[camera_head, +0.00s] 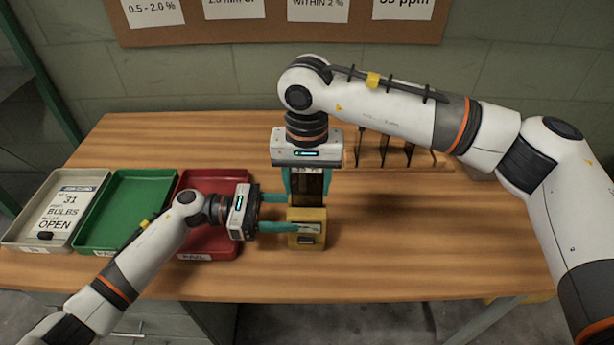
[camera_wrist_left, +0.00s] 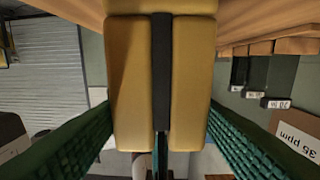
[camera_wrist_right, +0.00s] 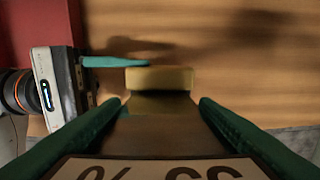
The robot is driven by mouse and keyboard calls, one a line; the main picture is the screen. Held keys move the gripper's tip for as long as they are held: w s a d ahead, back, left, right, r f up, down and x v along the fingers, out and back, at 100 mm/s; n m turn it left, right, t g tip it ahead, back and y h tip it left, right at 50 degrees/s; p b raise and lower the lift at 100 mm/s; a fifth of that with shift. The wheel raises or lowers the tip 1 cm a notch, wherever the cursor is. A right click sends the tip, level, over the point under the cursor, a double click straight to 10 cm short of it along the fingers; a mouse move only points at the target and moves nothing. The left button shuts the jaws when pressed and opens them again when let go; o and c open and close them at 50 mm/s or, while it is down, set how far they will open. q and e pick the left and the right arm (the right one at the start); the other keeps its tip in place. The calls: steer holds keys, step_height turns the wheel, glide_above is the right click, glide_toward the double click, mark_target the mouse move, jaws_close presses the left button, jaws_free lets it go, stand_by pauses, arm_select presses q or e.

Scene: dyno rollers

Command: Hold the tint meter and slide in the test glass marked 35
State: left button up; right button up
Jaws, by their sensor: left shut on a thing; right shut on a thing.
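The yellow tint meter (camera_head: 307,240) stands upright near the table's middle. My left gripper (camera_head: 291,212) is shut on it from the left. Its black central slot shows in the left wrist view (camera_wrist_left: 161,70). My right gripper (camera_head: 307,190) points down from above, shut on a dark test glass (camera_head: 309,184). Its white label (camera_wrist_right: 150,169) shows upside down in the right wrist view and appears to read 35 %. The glass is upright, in line with the meter, its lower end at the meter's top. How far it is inside the slot I cannot tell.
A wooden rack (camera_head: 370,158) with several dark glasses stands behind, to the right. A grey tray (camera_head: 20,235) with a card, a green tray (camera_head: 125,210) and a red tray (camera_head: 205,246) stand at left. The table's right side (camera_head: 430,240) is clear.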

steer(key=shift+f, duration=0.9)
steer(key=shift+f, duration=0.4)
